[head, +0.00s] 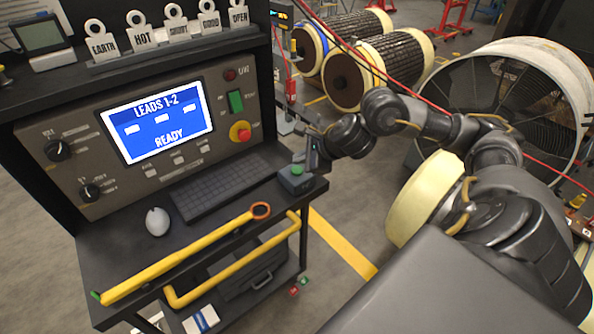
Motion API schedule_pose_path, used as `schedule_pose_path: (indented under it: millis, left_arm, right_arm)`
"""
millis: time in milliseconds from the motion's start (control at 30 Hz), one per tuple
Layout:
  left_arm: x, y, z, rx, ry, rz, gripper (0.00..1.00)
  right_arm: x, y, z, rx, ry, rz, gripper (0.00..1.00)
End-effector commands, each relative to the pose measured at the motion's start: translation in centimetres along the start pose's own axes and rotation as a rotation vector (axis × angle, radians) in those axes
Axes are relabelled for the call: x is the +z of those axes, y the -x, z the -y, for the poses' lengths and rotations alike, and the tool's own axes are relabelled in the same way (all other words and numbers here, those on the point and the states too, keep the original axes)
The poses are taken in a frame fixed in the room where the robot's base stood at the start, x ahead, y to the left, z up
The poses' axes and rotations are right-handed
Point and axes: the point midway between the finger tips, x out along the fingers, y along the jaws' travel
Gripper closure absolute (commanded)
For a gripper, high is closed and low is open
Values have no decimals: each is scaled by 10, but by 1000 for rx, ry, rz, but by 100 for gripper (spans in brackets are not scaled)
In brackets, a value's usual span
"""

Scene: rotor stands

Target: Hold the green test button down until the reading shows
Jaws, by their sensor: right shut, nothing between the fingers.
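The green test button (297,169) sits on top of a small dark grey box (296,181) at the right end of the console's shelf. My right gripper (311,160) is shut and empty, just to the right of the button and close to it. I cannot tell whether it touches the button or box. The screen (156,121) on the console panel is blue and reads "LEADS 1-2" and "READY", with white dashes between. My left gripper is not in view.
A keyboard (222,187), a white mouse (157,221) and a yellow bar (180,258) with an orange ring lie on the shelf. A red knob (240,131) is on the panel. Red cables cross behind my right arm. Rotors (380,68) and a large round housing (510,85) stand beyond.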

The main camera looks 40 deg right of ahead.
Motion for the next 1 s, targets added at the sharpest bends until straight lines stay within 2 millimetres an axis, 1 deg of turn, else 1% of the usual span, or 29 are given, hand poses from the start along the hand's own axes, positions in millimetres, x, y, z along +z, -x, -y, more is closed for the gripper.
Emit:
schedule_pose_path:
  millis: [33,100,467,667,1000]
  left_arm:
    - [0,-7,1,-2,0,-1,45]
    - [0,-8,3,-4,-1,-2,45]
    - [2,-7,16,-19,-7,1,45]
    - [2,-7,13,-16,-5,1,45]
    - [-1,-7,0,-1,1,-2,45]
  right_arm:
    - [-3,-5,-3,-1,0,1,100]
    - [-4,-6,-4,-1,0,1,100]
    - [-3,-5,-3,0,0,1,100]
    - [-3,-5,-4,0,0,1,100]
    - [-3,-5,-4,0,0,1,100]
